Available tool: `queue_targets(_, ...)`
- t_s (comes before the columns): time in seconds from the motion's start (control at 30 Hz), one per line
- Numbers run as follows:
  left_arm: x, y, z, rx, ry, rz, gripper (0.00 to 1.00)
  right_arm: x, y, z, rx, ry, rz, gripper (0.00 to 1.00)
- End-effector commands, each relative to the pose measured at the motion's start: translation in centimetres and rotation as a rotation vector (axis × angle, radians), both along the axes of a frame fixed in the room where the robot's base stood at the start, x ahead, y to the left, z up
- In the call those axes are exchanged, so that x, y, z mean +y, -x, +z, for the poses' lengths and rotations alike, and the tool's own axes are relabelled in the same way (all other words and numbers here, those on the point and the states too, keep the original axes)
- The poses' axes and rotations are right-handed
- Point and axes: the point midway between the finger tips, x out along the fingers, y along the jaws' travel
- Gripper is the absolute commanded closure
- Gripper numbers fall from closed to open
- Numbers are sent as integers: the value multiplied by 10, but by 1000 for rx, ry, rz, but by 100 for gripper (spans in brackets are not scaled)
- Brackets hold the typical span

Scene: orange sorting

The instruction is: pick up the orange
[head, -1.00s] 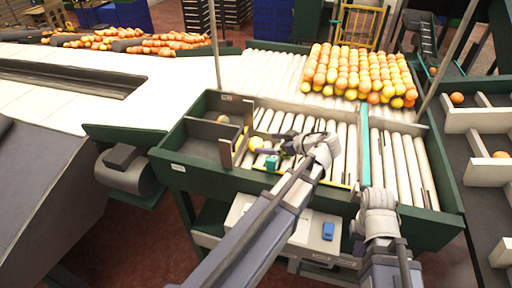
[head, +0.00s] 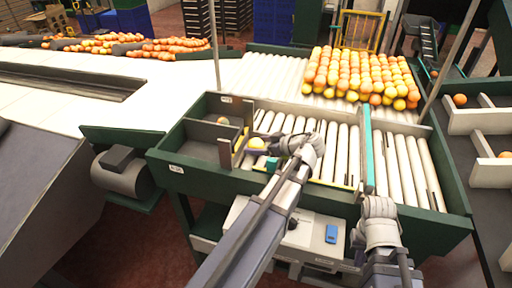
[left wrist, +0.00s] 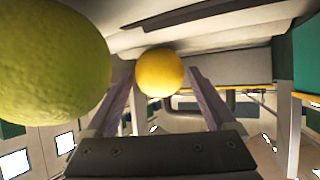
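A yellow-orange fruit (head: 256,143) sits by a low divider at the left end of the roller section. In the left wrist view the orange (left wrist: 160,72) is framed between the far ends of my fingers. My left gripper (head: 262,146) reaches it from the right. Its fingers (left wrist: 160,88) stand apart on both sides of the orange, with little gap; firm contact is not visible. A large greenish-yellow fruit (left wrist: 48,62) fills the left of the wrist view, close to the camera. My right arm (head: 380,215) shows at lower right; its fingers are not visible.
Another fruit (head: 222,121) lies in the left compartment. Many oranges (head: 362,75) crowd the rollers at the back. A green frame wall (head: 215,168) borders the front, and a teal divider (head: 367,150) stands right of the gripper. Rollers right of it (head: 400,165) are clear.

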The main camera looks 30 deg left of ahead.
Motion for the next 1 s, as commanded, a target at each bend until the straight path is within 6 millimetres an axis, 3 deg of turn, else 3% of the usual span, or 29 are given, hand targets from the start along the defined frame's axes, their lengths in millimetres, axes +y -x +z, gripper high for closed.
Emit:
queue_targets(0.07, 0, 0, 0, 0, 0, 0, 21, 0, 0, 0, 0, 0, 0, 100)
queue_targets(0.63, 0, 0, 0, 0, 0, 0, 86, 0, 0, 0, 0, 0, 0, 100)
queue_targets(1.0, 0, 0, 4, 0, 0, 0, 87, 0, 0, 4, 0, 0, 0, 100)
